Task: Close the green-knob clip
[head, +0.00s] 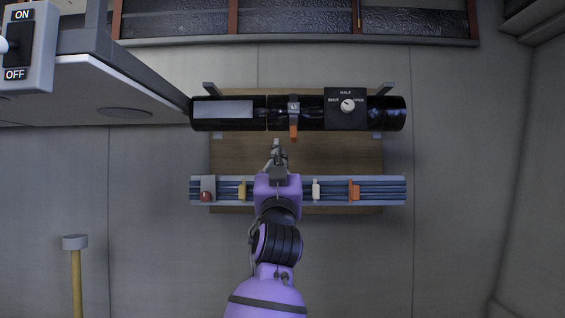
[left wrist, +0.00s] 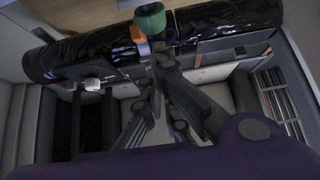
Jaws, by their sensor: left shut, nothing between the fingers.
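A green knob (left wrist: 149,18) shows at the top of the left wrist view, by the black pipe (left wrist: 110,45). An orange piece (left wrist: 138,38) is just beside it. In the head view the black pipe (head: 230,124) carries a grey clip (head: 293,108) with an orange piece (head: 293,132) hanging down; I see no green there. My left gripper (head: 276,148) is shut and empty, just below and left of that orange piece. Its fingers (left wrist: 162,58) also show below the knob in the left wrist view. I cannot tell whether they touch it. My right gripper is out of view.
A dial (head: 347,105) marked SHUT, HALF and OPEN is on the pipe at right. Below, a blue cable bundle (head: 385,190) carries several clips, including a red-knobbed one (head: 206,196) and an orange one (head: 353,190). An ON/OFF switch box (head: 22,50) and a yellow-handled mallet (head: 76,260) are at left.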

